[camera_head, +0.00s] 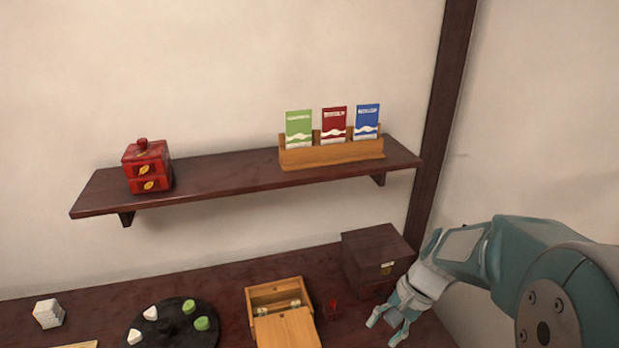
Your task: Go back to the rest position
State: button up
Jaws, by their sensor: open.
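My gripper (385,322) is at the lower right, at the end of my teal and white arm. Its fingers are apart and hold nothing that I can see. It is in front of a dark wooden box (366,252) and to the right of a light wooden box (287,325) with a partly open top. Whether the fingers touch the table cannot be told.
A dark shelf (222,190) on the wall bears a red stacked box (147,168) and a wooden rack (335,153) with green, red and blue packets. On the table (95,303) are a black round tray (172,335) with white and green pieces, and a white block (48,313).

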jog(key=s+d+r+n+t+h, duration=0.1)
jog(key=s+r+n+t+h, duration=0.4)
jog(key=s+r, duration=0.6)
jog(key=r+n+t, duration=0.2)
jog(key=shift+n, duration=0.4)
